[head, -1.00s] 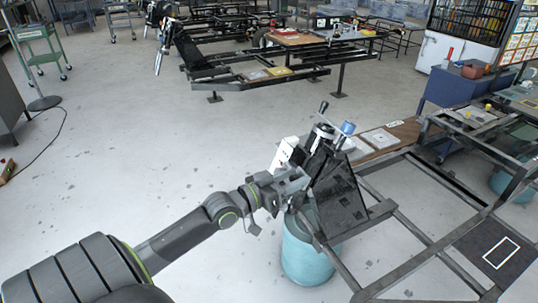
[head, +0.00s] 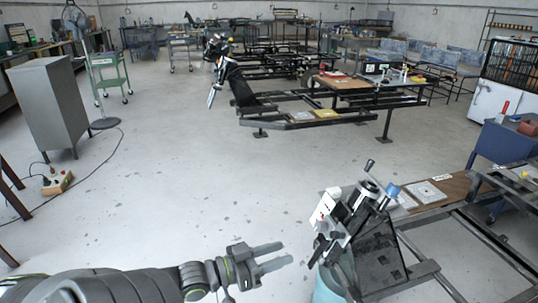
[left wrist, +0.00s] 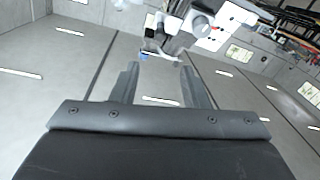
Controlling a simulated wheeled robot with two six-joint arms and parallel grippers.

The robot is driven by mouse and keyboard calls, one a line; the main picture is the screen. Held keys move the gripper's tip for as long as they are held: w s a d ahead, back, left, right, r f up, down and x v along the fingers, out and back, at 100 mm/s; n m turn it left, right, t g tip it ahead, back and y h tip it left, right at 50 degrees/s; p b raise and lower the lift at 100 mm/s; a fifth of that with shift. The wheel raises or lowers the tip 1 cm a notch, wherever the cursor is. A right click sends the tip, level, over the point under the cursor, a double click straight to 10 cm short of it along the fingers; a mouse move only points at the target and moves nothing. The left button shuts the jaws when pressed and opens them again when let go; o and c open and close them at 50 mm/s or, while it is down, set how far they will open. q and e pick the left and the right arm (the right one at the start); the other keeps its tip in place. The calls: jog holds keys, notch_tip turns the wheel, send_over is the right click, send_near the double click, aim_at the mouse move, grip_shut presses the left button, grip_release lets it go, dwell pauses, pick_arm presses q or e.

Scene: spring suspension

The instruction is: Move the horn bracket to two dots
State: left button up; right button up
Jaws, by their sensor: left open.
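My left gripper (head: 286,254) is open, its two fingers pointing right in the head view, with nothing seen between them. It is apart from and left of the fixture with a tilted black plate (head: 380,258), a white block (head: 326,205) and a blue-capped knob (head: 391,190). In the left wrist view my left gripper (left wrist: 160,67) shows spread fingers, with a small blue and grey part beyond the tips. I cannot tell which part is the horn bracket, and I cannot make out two dots. My right gripper is not in view.
The fixture stands over a teal drum (head: 334,287) at the end of a dark steel frame (head: 485,240). A wooden board (head: 452,188) with light plates lies on that frame. Open floor (head: 190,185) stretches left and ahead. A grey cabinet (head: 50,105) stands at the left.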

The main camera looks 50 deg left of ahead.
pick_arm(q)
jog(key=shift+v, duration=0.85)
jog(key=s+a+f+n+g+y+p, duration=0.1)
jog(key=s+a+f+g+y, duration=0.2)
jog(key=f, duration=0.6)
jog(key=s+a+f+n+g+y+p, duration=0.15)
jog(key=a+f, duration=0.25)
jog(key=f, duration=0.5)
jog(key=s+a+f+g+y+p, duration=0.15)
jog(key=a+f+y, duration=0.25)
jog(key=f, duration=0.6)
jog(key=s+d+f+g, duration=0.5)
jog(key=s+f, duration=0.4)
jog(key=f, duration=0.3)
jog(key=s+d+f+g+h, duration=0.1)
jog(key=s+d+f+g, duration=0.1)
jog(key=s+d+f, duration=0.2)
jog(key=s+d+f+m+g+h+p, duration=0.1)
jog(key=s+d+f+g, duration=0.2)
jog(key=s+d+f, duration=0.2)
jog(key=s+d, duration=0.3)
jog(key=d, duration=0.2)
jog(key=shift+p, duration=0.3)
